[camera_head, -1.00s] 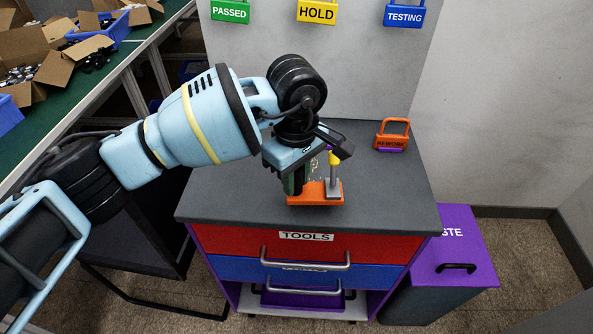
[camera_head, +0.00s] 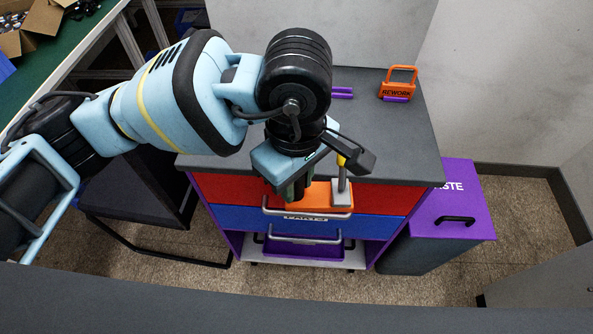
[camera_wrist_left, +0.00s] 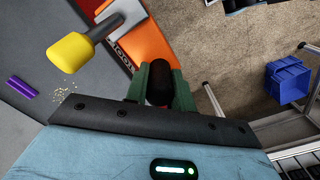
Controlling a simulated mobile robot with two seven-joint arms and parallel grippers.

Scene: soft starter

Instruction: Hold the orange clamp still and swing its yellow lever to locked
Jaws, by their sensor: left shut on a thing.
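The orange clamp (camera_head: 318,196) shows in front of the drawer fronts, past the worktop's near edge. Its grey post (camera_head: 341,188) stands upright from the orange base, with the yellow lever (camera_head: 342,161) at the top, partly hidden by my gripper. In the left wrist view the orange base (camera_wrist_left: 147,42) is at top centre, and the yellow lever (camera_wrist_left: 72,52) points left. My left gripper (camera_head: 294,190) is shut on the clamp at its left end. Its green fingers (camera_wrist_left: 160,88) close around a dark part there. My right gripper is not in view.
The dark grey worktop (camera_head: 405,145) is mostly clear. Below are red and blue drawers with handles (camera_head: 305,214). A purple-lidded bin (camera_head: 462,200) stands at the right.

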